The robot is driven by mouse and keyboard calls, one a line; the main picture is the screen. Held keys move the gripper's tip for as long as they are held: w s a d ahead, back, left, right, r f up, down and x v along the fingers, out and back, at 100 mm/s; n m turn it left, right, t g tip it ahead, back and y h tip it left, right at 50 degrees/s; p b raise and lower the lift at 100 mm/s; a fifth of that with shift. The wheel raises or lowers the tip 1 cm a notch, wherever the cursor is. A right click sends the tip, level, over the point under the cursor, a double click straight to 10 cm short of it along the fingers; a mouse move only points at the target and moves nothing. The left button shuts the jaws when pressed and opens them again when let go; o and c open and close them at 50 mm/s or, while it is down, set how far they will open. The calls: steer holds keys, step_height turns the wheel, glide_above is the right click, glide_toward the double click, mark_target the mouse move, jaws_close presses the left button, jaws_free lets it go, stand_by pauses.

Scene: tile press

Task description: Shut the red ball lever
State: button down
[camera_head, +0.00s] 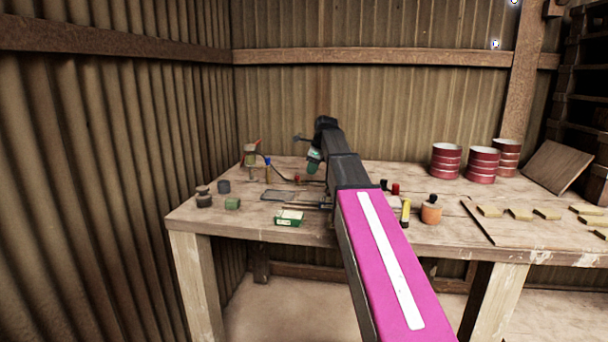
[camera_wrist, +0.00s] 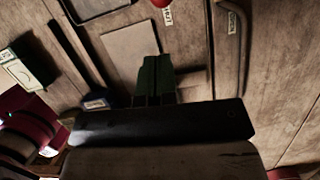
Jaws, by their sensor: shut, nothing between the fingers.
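A small red ball (camera_wrist: 160,3) shows at the top edge of the wrist view, cut off by the frame, with a printed label beside it. In the head view a small red spot (camera_head: 297,178) on the bench, left of my arm, looks like the same ball. Its lever cannot be made out clearly. My gripper (camera_head: 314,166) hangs above the bench. Its green fingers (camera_wrist: 155,62) are together and empty, apart from the ball.
A grey plate (camera_wrist: 122,50) lies by the fingers. Red tins (camera_head: 445,161) stand at the back right. A corrugated wall (camera_head: 110,150) is at the left.

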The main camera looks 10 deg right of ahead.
steer(key=w+v, duration=0.1)
steer(key=v, duration=0.7)
steer(key=d+y, duration=0.1)
steer(key=s+d+f+y, duration=0.1)
steer(key=d+f+t+y, duration=0.1)
steer(key=d, duration=0.1)
steer(key=shift+s, duration=0.35)
steer(key=shift+d+f+t+y, duration=0.2)
steer(key=shift+d+t+y, duration=0.1)
steer(key=shift+d+y, duration=0.15)
steer(key=x, duration=0.9)
steer(key=a, duration=0.2)
steer(key=w+a+f, duration=0.1)
steer(key=shift+w, duration=0.1)
steer(key=shift+w+a+f, duration=0.2)
steer(key=shift+a, duration=0.45)
steer(key=shift+a, duration=0.1)
